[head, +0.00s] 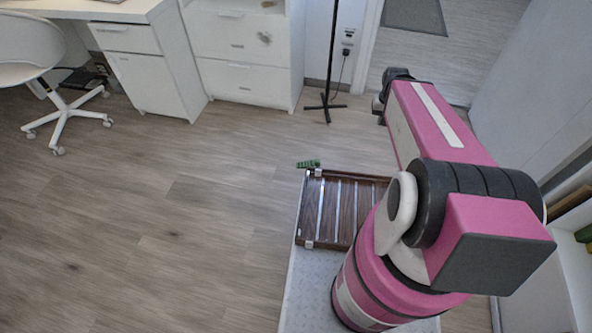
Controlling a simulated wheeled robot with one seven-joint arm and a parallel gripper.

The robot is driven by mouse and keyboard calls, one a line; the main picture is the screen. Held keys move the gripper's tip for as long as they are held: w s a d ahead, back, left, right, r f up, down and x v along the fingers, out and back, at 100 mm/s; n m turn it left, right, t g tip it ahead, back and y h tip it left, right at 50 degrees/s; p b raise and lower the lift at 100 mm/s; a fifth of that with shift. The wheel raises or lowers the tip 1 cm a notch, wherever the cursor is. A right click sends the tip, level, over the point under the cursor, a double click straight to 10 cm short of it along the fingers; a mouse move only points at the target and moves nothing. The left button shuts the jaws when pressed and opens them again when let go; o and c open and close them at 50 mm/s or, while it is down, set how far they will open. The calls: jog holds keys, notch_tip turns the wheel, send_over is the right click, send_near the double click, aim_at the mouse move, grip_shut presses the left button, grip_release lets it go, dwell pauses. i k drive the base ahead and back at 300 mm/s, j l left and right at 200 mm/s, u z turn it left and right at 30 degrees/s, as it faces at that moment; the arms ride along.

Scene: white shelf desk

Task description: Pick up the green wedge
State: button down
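No clear green wedge shape can be made out. A small green object (584,234) shows at the right edge on a white shelf, cut off by the frame, so its shape cannot be told. My gripper (379,104) is at the far end of my pink arm, over the floor in front of the doorway. It is small, dark and mostly hidden behind the arm, so its fingers do not show clearly. It is far to the left of the green object on the shelf.
A white shelf unit (565,262) stands close at the right. A white desk (85,10), drawer cabinets (243,50) and a white swivel chair (28,62) stand at the back left. A thin black stand (328,98) is near the doorway. The wooden floor at left is clear.

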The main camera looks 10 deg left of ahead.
aim_at(316, 162)
jog(key=u, duration=0.7)
jog(key=z, duration=1.35)
jog(key=u, duration=1.35)
jog(key=j, duration=0.5)
jog(key=j+z, duration=0.15)
jog(key=j, duration=0.35)
jog(key=k+j, duration=0.1)
jog(key=j, duration=0.4)
jog(key=k+j+z, duration=0.1)
jog(key=j, duration=0.9)
jog(key=k+j+z, duration=0.15)
jog(key=j, duration=0.35)
jog(key=k+j, duration=0.1)
jog(key=j, duration=0.4)
